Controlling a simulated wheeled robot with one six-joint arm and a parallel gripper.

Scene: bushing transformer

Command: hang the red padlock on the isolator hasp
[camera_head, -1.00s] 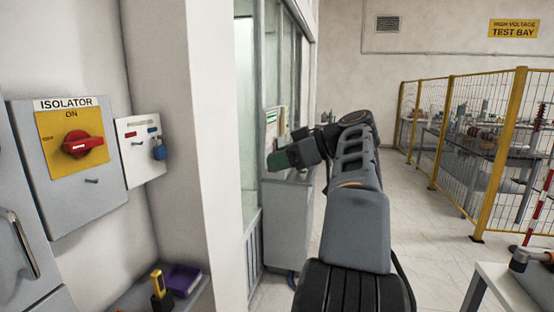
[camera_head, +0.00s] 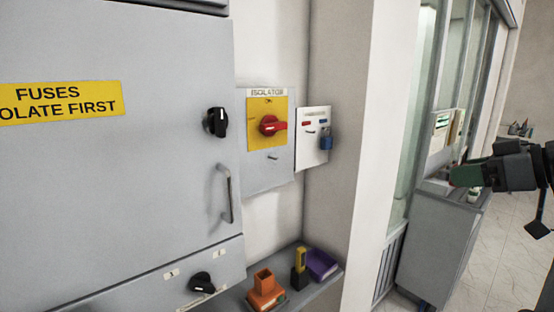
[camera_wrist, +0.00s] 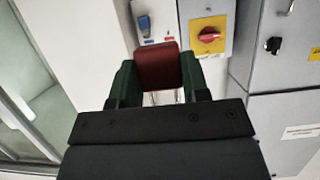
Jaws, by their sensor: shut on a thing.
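The red padlock (camera_wrist: 157,68) is clamped between the green fingers of my gripper (camera_wrist: 158,74) in the wrist view. Its thin shackle shows faintly near the palm. In the head view my gripper (camera_head: 464,175) is at the right edge, and the padlock cannot be made out there. The isolator (camera_head: 267,140) is a grey wall box with a yellow plate and a red handle (camera_head: 270,125). A small metal hasp (camera_head: 273,157) sticks out below the plate. My gripper is well to the right of the isolator in the head view. The red handle also shows in the wrist view (camera_wrist: 208,36).
A white board (camera_head: 313,140) with a blue padlock (camera_head: 326,139) hangs right of the isolator. A large grey cabinet (camera_head: 120,190) with a handle stands left. A wall corner (camera_head: 345,190) juts out between my gripper and the isolator.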

